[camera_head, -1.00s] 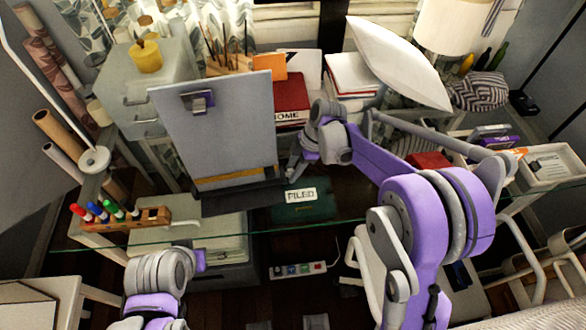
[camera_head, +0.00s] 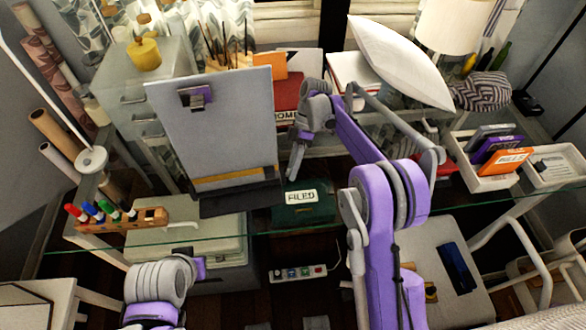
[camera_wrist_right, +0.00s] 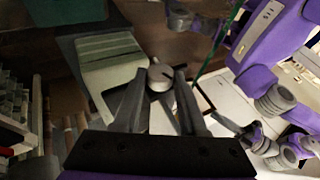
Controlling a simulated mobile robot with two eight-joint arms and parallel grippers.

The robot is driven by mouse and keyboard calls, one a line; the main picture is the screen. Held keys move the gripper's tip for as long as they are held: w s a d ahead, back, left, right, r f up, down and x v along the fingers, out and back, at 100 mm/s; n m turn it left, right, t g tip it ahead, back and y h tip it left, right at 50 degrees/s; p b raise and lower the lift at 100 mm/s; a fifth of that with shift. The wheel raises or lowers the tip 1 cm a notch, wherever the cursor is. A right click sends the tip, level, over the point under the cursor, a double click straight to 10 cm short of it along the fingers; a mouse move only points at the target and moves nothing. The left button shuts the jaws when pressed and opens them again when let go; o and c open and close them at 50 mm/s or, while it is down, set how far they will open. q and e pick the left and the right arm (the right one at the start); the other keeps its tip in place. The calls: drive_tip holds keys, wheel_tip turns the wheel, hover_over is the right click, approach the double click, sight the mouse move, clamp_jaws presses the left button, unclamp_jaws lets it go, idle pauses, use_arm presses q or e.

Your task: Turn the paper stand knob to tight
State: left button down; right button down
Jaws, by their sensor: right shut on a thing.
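The paper stand (camera_head: 218,125) is a grey upright board on the glass desk, with a purple clip at its top and a dark ledge at its bottom. My right gripper (camera_head: 290,172) is at the stand's right side, beside the ledge. In the right wrist view, a small round grey knob (camera_wrist_right: 160,76) with a dark mark on its face sits between the fingertips of my right gripper (camera_wrist_right: 158,84), which are shut on it. In the head view the knob is hidden.
A pen holder (camera_head: 122,218) with several markers stands left of the stand. Books and a white pillow (camera_head: 400,62) are behind my right arm. Trays (camera_head: 487,172) stand at the right.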

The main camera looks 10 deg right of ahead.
drive_tip(key=shift+w+g, duration=0.1)
drive_tip(key=shift+g, duration=0.4)
drive_tip(key=shift+c, duration=2.4)
unclamp_jaws()
drive_tip(key=v, duration=0.6)
drive_tip(key=shift+w, duration=0.15)
drive_tip(key=shift+w+d+r+b, duration=0.25)
drive_tip(key=shift+r+b, duration=0.1)
drive_tip(key=shift+r, duration=0.15)
